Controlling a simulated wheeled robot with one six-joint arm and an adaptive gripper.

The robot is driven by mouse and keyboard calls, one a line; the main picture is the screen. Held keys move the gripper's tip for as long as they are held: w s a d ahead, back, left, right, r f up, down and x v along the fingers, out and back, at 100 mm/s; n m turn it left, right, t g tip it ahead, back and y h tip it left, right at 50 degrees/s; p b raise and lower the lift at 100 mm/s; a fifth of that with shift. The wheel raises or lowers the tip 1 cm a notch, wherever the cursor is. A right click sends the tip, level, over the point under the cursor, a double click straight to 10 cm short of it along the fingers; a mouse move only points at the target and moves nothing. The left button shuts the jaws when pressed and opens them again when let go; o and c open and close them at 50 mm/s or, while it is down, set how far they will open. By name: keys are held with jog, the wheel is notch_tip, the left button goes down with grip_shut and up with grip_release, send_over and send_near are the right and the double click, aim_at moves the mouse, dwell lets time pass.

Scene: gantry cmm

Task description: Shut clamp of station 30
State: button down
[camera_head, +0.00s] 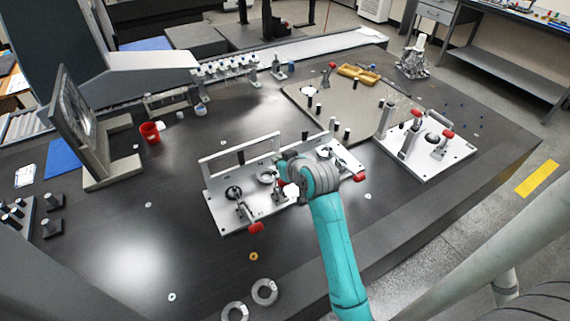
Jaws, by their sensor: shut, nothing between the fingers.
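My gripper (287,181) is at the end of my teal arm, over the middle of the near fixture plate (222,213); it is shut with nothing in it. Its fingertips are mostly hidden by my wrist. This plate carries a toggle clamp with a red handle (256,228) at its front left, pointing outward and low. Another red handle (360,177) shows at its right end, and a red tip beside my gripper. A second plate (456,154) at the right bears clamps with red handles (448,134). No station number is readable, so I cannot tell which is station 30.
A red cup (149,132) and an upright framed plate (75,125) stand at the left. Metal rings (264,292) lie near the front edge. A flat plate with posts (300,92) and yellow blocks (358,73) are behind.

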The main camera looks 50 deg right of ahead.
aim_at(283, 185)
jog(key=shift+s+a+f, duration=0.25)
jog(key=shift+s+f, duration=0.35)
jog(key=shift+s, duration=0.2)
jog(key=shift+s+a+f, duration=0.2)
jog(key=shift+s+f, duration=0.4)
jog(key=shift+s, duration=0.15)
